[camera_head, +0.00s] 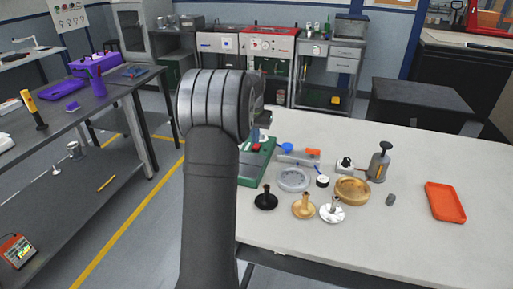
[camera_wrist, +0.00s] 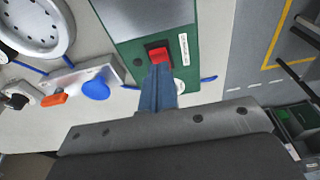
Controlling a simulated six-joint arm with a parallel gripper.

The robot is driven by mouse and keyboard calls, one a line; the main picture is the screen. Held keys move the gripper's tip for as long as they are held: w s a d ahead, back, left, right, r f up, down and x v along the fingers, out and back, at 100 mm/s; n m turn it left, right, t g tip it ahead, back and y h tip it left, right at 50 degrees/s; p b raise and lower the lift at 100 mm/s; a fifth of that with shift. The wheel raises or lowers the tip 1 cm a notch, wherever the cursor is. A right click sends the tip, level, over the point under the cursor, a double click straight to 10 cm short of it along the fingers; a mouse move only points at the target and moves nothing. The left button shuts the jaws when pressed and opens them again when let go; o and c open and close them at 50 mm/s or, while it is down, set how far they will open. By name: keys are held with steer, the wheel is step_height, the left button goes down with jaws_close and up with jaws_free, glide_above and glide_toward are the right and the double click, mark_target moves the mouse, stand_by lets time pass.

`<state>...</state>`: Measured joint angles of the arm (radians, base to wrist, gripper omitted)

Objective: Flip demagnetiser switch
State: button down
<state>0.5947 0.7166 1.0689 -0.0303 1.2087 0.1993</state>
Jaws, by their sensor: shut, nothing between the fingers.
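The demagnetiser is a green box with a grey top plate (camera_wrist: 150,14). It also shows in the head view as a green box (camera_head: 247,180) at the left edge of the light table, partly hidden by my arm. Its red rocker switch (camera_wrist: 158,54) sits in a black frame beside a white label. My gripper (camera_wrist: 160,70) is shut and empty, its bluish fingers together. The fingertips overlap the near edge of the switch in the wrist view; I cannot tell whether they touch it. In the head view my arm hides most of the gripper.
Right of the box in the head view are a grey round dish (camera_head: 293,180), a brass ring (camera_head: 352,190), several small funnel-shaped parts, a dark pump bottle (camera_head: 379,163) and an orange tray (camera_head: 445,202). The table's right side is mostly clear.

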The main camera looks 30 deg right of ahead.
mark_target(255, 147)
steer(key=shift+f, duration=0.95)
stand_by(0.4)
steer(key=shift+r, duration=3.5)
step_height(255, 147, down, 7)
steer(key=shift+r, duration=0.15)
steer(key=shift+r, duration=4.45)
steer(key=s+a+r, duration=0.2)
steer(key=s+r, duration=0.2)
steer(key=s, duration=0.4)
steer(key=s+a+r+g, duration=0.1)
steer(key=s+a+r, duration=0.1)
steer(key=s+r, duration=0.3)
steer(key=s, duration=0.3)
steer(key=shift+a+y, duration=0.25)
steer(key=shift+y, duration=0.15)
